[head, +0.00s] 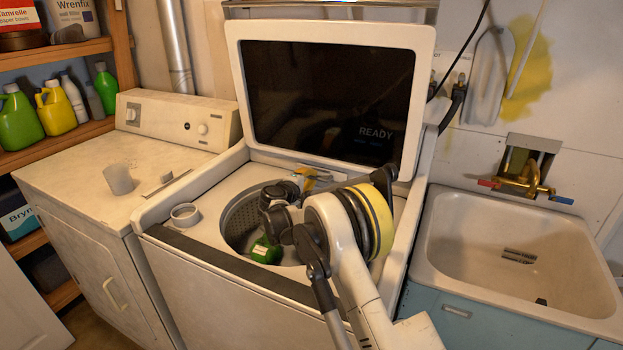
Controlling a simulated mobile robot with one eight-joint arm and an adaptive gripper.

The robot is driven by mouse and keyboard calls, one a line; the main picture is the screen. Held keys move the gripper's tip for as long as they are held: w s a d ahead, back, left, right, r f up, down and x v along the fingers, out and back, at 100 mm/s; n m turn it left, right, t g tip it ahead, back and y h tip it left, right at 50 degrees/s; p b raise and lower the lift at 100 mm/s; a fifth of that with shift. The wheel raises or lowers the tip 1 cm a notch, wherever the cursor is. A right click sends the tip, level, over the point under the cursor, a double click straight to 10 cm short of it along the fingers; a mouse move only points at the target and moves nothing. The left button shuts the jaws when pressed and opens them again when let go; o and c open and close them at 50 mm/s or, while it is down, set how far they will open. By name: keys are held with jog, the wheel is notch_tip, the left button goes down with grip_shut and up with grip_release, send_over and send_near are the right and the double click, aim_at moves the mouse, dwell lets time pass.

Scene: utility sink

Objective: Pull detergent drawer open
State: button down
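The top-load washer (195,253) stands in the middle with its lid (330,90) raised; the dark lid panel shows "READY". I cannot make out the detergent drawer; my arm covers much of the washer's right side. My gripper (272,207) is over the round drum opening (236,222). Its fingers are small, dark and overlapped by the arm, so I cannot tell whether it is open or shut. A green item with a white label (265,251) shows at the drum's front edge, below the gripper. I cannot tell whether they touch.
A white round cup (185,215) sits on the washer's left rim. A dryer (75,190) stands left, with a translucent cup (118,179) on it. Shelves with bottles (57,110) are far left. A sink (520,255) with a brass tap (523,183) is right.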

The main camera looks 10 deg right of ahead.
jog(key=f+v, duration=0.1)
jog(key=v, duration=0.7)
jog(key=shift+s+a+f, duration=0.25)
jog(key=shift+s+f, duration=0.05)
jog(key=shift+f, duration=0.05)
jog(key=c, duration=1.5)
grip_release()
jog(key=v, duration=1.2)
